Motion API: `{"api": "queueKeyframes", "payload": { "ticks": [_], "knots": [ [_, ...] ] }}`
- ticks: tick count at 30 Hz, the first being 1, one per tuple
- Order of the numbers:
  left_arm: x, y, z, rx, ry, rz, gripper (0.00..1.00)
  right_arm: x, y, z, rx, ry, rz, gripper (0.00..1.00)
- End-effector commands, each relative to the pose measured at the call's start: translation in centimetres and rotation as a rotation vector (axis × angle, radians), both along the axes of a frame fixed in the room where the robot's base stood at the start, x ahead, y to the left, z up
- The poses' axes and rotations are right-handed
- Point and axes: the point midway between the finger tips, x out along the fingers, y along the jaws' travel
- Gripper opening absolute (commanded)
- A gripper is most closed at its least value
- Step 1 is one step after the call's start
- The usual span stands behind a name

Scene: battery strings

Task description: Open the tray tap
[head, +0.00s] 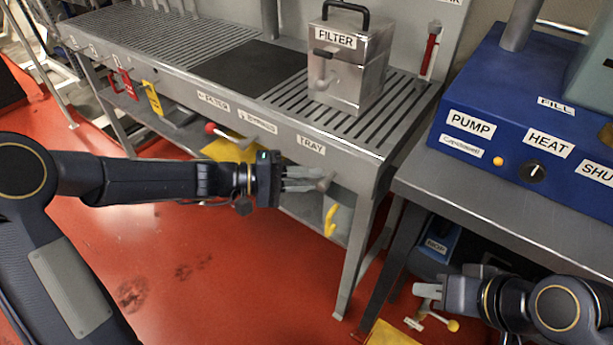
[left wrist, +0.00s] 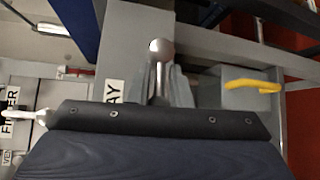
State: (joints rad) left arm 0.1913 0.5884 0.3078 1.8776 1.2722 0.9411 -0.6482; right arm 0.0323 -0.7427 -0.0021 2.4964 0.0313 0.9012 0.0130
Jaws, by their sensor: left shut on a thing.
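The tray tap is a grey metal lever with a rounded knob (head: 323,184) under the bench edge, below the TRAY label (head: 311,145). In the left wrist view its knob (left wrist: 161,48) sticks out beyond the fingers, and its stem runs down between them. My left gripper (head: 302,181) is shut on the tap lever, just behind the knob. The gripper's dark body hides the lower end of the lever in the left wrist view. My right gripper (head: 428,292) is low at the right, away from the tap; its finger gap is unclear.
A yellow handle (head: 330,220) hangs below and right of the tap. A FILTER box (head: 346,75) stands on the slatted bench. A bench leg (head: 355,255) is close to the right of the tap. A blue machine (head: 500,120) stands on the right table. Red floor lies open at front left.

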Motion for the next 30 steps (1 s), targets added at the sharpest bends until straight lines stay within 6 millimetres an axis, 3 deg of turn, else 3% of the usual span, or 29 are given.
{"api": "queueKeyframes", "payload": {
  "ticks": [8,14,30],
  "knots": [
    [0.6,0.3,-0.2,-0.018,0.006,0.017,0.0,0.0,0.0,-0.5,0.0,0.0,0.0,0.32],
    [0.7,0.4,-0.8,-0.091,0.061,0.02,0.0,0.0,0.0,-2.0,0.0,0.0,0.0,0.32],
    [0.3,-0.1,-2.7,-0.478,0.348,0.022,0.0,0.0,0.0,-6.4,0.0,0.0,0.0,0.32]
  ]
}}
